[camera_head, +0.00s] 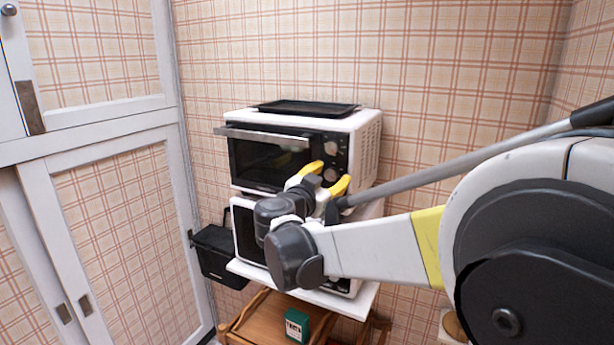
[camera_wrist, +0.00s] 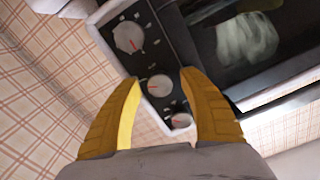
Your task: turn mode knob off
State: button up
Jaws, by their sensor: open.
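A white and black toaster oven (camera_head: 366,146) stands in the head view, its front door shut. Its control panel has three round knobs in the wrist view: a large knob (camera_wrist: 130,37), a middle knob (camera_wrist: 160,85) and a lower knob (camera_wrist: 181,120), each with a red mark. The panel print is too small to tell which is the mode knob. My gripper (camera_head: 336,170) is open in front of the panel. In the wrist view, its yellow fingers (camera_wrist: 161,76) are spread either side of the middle knob; contact cannot be told. My fingers partly hide the panel in the head view.
A black tray (camera_head: 305,107) lies on the oven. A second white appliance (camera_head: 243,232) sits below it on a white shelf (camera_head: 352,309). A black bin (camera_head: 215,255) hangs at left, near white cupboard doors (camera_head: 40,149). A green box (camera_head: 297,325) stands below.

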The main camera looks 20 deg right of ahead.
jog(key=shift+c, duration=0.2)
grip_shut()
